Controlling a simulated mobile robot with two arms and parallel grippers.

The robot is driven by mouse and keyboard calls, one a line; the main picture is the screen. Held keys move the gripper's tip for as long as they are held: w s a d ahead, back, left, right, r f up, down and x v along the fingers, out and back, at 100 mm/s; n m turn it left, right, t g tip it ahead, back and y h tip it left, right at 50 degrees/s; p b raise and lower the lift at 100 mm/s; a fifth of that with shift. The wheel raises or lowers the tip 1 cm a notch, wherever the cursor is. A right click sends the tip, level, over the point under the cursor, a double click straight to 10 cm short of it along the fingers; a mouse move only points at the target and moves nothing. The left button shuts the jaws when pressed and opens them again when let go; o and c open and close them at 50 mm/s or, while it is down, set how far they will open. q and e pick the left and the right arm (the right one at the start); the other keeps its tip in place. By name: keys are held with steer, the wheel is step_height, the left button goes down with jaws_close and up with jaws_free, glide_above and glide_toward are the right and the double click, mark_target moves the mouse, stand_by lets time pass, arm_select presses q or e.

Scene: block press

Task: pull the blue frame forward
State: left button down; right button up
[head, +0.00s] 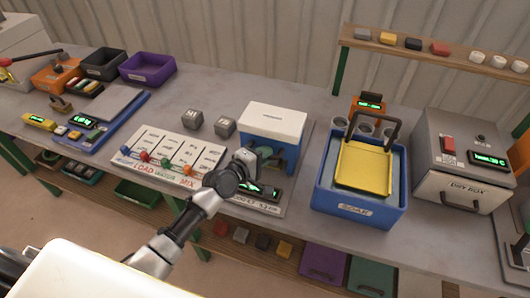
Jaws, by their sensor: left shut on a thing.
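The blue frame (285,150) stands near the middle of the table, with a white block-shaped top (275,119) over it. My left gripper (267,157) is at the front of the blue frame, its arm reaching in from the lower left. It is shut on the blue frame, though the wrist hides the fingertips and the exact grip. A base plate with a green-lit display (262,190) lies just in front of the frame, partly hidden by my wrist. My right gripper is not in view.
A blue SOAK tub (360,207) with a yellow tray (362,166) stands to the right, beside a grey dry box (460,165). Bare table lies between frame and tub.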

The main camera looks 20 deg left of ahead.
arm_select(q)
steer(key=shift+f, duration=0.15)
steer(key=c, duration=1.4)
jaws_free()
steer(key=shift+s, duration=0.25)
steer(key=b+v, duration=0.1)
steer(key=v, duration=0.9)
steer(key=shift+s+a+r, duration=0.2)
steer(key=shift+s, duration=0.1)
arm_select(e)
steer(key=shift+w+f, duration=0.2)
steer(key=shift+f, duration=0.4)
